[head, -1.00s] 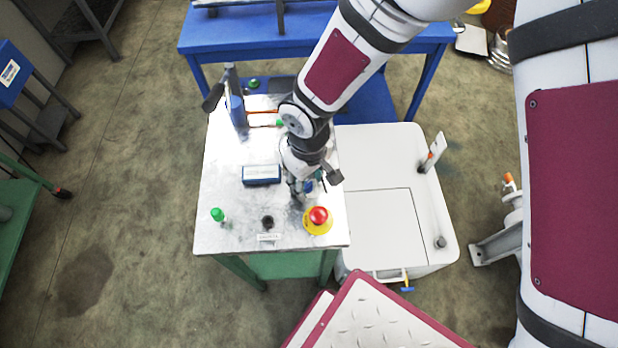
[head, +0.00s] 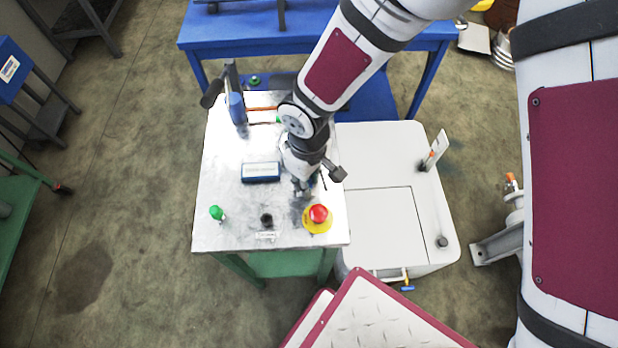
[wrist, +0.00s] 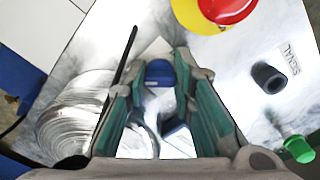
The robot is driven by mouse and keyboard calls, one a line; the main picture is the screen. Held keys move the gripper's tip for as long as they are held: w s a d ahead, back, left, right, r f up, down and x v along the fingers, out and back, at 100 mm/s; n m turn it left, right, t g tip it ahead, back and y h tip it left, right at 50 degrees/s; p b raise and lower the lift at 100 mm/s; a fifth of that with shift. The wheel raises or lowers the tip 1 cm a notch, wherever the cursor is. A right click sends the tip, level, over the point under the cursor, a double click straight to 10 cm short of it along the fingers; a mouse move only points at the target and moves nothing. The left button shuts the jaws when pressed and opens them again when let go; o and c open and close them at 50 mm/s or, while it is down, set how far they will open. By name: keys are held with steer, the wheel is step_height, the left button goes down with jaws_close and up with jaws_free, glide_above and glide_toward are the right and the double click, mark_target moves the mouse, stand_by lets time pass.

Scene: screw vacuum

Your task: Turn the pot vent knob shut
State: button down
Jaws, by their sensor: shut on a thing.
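My gripper (wrist: 160,68) is low over the metal bench top and shut on a blue knob (wrist: 159,74), which I take for the pot vent knob. Its teal-padded fingers stand either side of the knob. A shiny, round ribbed metal body (wrist: 75,118), likely the pot, is at the left in the wrist view. Bright metal and another blue part (wrist: 178,138) show between the fingers. In the head view, my gripper (head: 303,188) is near the bench's right side, and my arm hides most of the pot. The knob's turn angle cannot be told.
A red button on a yellow base (head: 318,217) stands close in front of my gripper. A black knob (head: 266,220), a green lamp (head: 217,213) and a blue box (head: 261,172) are on the bench top (head: 225,165). A white cabinet (head: 385,155) adjoins at right.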

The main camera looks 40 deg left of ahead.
steer(key=c, duration=1.4)
jaws_free()
steer(key=shift+o, duration=0.2)
